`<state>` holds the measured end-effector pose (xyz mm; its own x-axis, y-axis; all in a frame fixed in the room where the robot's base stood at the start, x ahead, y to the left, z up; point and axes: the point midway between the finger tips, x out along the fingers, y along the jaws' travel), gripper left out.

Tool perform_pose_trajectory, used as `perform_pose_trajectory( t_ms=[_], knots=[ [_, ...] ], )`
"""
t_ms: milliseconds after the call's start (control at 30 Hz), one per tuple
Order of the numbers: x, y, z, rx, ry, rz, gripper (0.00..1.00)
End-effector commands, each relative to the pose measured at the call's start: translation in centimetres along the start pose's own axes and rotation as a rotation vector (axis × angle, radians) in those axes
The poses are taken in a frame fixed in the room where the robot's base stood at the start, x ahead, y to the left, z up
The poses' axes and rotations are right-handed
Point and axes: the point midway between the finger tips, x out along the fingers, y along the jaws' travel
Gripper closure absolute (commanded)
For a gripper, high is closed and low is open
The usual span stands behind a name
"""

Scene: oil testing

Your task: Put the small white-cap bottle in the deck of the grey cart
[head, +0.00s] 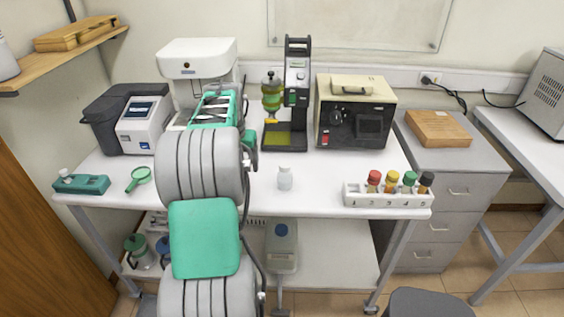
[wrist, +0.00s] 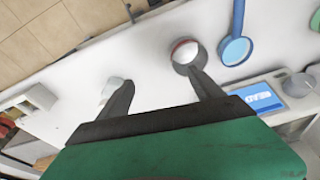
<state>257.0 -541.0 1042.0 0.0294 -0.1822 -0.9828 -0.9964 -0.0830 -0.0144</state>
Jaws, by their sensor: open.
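The small white-cap bottle (head: 285,178) stands upright on the white bench top, right of my arm in the head view. In the wrist view, a small whitish bottle-like shape (wrist: 112,86) shows just beyond and partly behind the left finger. My gripper (wrist: 160,80) is open and empty above the bench, its fingers spread wide. A round container with a red and white top (wrist: 186,52) shows near the right fingertip. A white-topped bench (head: 320,198) with grey legs, a lower shelf (head: 335,262) and wheels stands before me. I cannot tell whether it is the grey cart.
A white rack (head: 390,198) of colour-capped samples stands at the bench's right front. Instruments line the back, including a cream box (head: 355,112) and a black stand (head: 286,132). A green magnifier (head: 138,179) lies left. A grey drawer cabinet (head: 440,230) stands right. Clear bench surrounds the bottle.

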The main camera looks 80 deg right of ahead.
Motion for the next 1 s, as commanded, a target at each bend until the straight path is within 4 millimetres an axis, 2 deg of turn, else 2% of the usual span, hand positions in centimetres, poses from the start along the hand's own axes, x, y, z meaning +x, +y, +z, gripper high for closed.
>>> perform_pose_trajectory(
  t_ms=[33, 100, 167, 200, 300, 567, 700, 800, 967, 1000],
  knots=[
    [0.1, 4.7, -2.8, 0.106, -0.007, 0.02, 0.24],
    [1.0, 9.1, -4.8, 0.201, -0.007, 0.036, 0.24],
    [1.4, 11.6, -5.8, 0.255, -0.005, 0.045, 0.24],
    [2.5, 11.8, -5.5, 0.25, -0.025, 0.052, 0.24],
    [3.8, 12.5, -5.5, 0.254, -0.039, 0.059, 0.24],
    [7.4, 12.5, -5.4, 0.25, -0.04, 0.059, 0.24],
    [10.0, 12.6, -5.3, 0.251, -0.039, 0.059, 0.24],
    [10.7, 12.6, -5.3, 0.25, -0.036, 0.058, 0.24],
    [10.8, 12.6, -5.3, 0.25, -0.035, 0.058, 0.24],
    [10.8, 12.6, -5.3, 0.25, -0.035, 0.058, 0.27]
  ],
)
